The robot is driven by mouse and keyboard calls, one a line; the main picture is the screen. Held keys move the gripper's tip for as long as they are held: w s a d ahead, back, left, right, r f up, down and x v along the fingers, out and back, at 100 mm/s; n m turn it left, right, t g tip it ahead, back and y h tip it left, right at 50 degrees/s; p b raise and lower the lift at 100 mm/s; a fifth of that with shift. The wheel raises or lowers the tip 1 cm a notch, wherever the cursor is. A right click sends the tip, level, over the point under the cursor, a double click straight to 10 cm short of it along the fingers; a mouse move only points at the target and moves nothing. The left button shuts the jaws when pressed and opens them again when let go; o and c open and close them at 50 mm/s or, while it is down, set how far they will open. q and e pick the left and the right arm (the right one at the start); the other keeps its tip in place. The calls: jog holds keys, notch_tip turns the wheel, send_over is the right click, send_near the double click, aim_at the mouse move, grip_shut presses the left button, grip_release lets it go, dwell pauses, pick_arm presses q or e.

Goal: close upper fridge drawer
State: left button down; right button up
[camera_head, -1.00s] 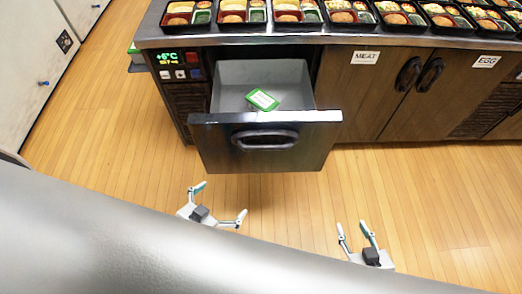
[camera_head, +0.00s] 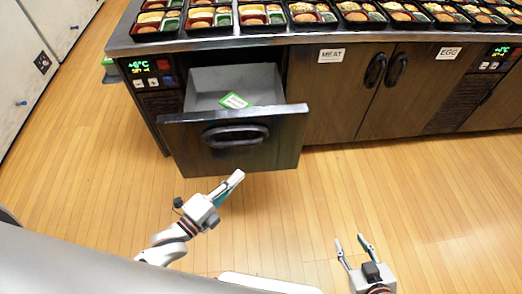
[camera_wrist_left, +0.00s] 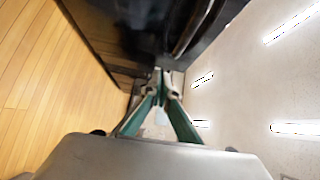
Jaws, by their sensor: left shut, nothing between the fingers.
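The upper fridge drawer (camera_head: 285,135) is pulled out from the counter, with a dark front and a black oval handle (camera_head: 236,135). A green and white packet (camera_head: 235,101) lies inside its grey box. My left gripper (camera_head: 236,176) is shut and empty, just in front of and below the drawer front; whether it touches cannot be told. In the left wrist view, its fingers (camera_wrist_left: 160,75) meet near the dark drawer front (camera_wrist_left: 125,30). My right gripper (camera_head: 352,242) is open and empty over the floor, right of the drawer.
Bento trays (camera_head: 262,27) line the counter top (camera_head: 120,40). A display panel (camera_head: 139,66) is left of the drawer. Closed cabinet doors labelled MEAT (camera_head: 331,55) and EGG (camera_head: 451,53) are to the right. The wooden floor (camera_head: 420,210) in front is clear.

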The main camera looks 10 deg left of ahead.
pick_arm(q)
jog(key=x, duration=0.4)
jog(key=w+a+x, duration=0.1)
jog(key=x, duration=0.3)
jog(key=a+x, duration=0.1)
jog(key=x, duration=0.4)
jog(key=shift+w+a+b, duration=0.1)
jog(key=shift+a+b, duration=0.15)
jog(key=shift+b, duration=0.1)
pick_arm(e)
jog(key=shift+s+f, duration=0.25)
jog(key=shift+f, duration=0.15)
pick_arm(q)
jog(key=shift+w, duration=0.1)
pick_arm(e)
jog(key=shift+w, duration=0.2)
